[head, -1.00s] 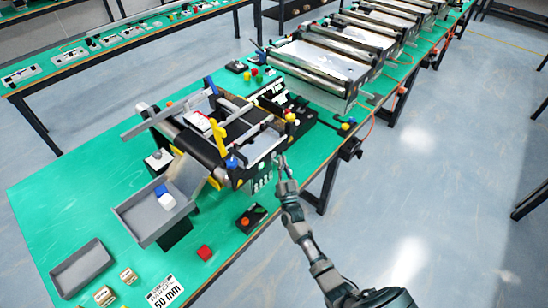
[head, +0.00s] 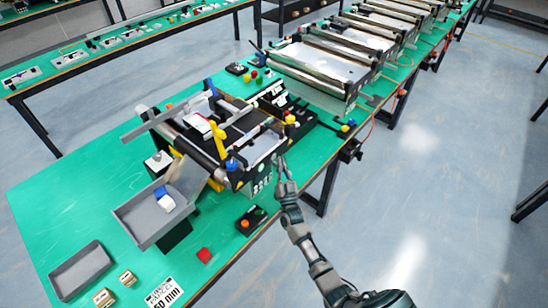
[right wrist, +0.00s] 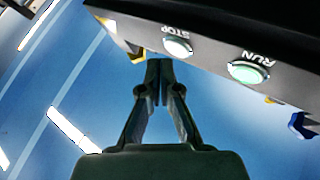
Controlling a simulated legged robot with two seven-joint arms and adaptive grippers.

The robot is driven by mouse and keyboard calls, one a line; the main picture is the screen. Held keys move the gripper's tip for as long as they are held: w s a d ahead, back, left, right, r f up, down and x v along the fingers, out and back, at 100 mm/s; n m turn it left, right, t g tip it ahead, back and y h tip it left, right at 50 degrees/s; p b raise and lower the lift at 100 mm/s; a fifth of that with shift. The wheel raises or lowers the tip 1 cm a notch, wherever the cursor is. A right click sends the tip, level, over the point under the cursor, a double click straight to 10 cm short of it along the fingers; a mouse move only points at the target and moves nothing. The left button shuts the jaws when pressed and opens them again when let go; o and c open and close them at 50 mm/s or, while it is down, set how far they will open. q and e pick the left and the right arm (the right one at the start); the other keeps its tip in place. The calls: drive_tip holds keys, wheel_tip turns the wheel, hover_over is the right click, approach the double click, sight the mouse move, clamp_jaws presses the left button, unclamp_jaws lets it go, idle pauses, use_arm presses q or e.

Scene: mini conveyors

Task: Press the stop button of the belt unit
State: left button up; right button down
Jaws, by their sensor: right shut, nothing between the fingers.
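The belt unit (head: 258,176) stands on the green bench, with a dark belt and a front panel facing my right arm. In the right wrist view, its dark panel carries a pale round button (right wrist: 178,47) labelled STOP and a pale greenish button (right wrist: 248,71) labelled RUN; the lettering appears upside down. My right gripper (right wrist: 160,68) is shut and empty, its tips close to the STOP button, just left of and below it in that view. I cannot tell whether they touch. In the head view, my right gripper (head: 281,160) is beside the panel. My left gripper is out of view.
A grey tray (head: 80,270) and a tilted grey bin (head: 140,222) stand left. Open floor lies right.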

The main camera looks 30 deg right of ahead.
drive_tip(key=shift+w, duration=0.1)
idle(0.5)
drive_tip(key=shift+w+a+r, duration=0.1)
drive_tip(key=shift+w+a, duration=0.1)
drive_tip(key=shift+w, duration=0.05)
drive_tip(key=shift+w+a, duration=0.15)
drive_tip(key=shift+w, duration=0.2)
idle(0.6)
idle(0.4)
drive_tip(key=shift+s, duration=0.4)
drive_tip(key=shift+s+d, duration=0.3)
drive_tip(key=shift+s, duration=0.05)
drive_tip(key=shift+p, duration=0.3)
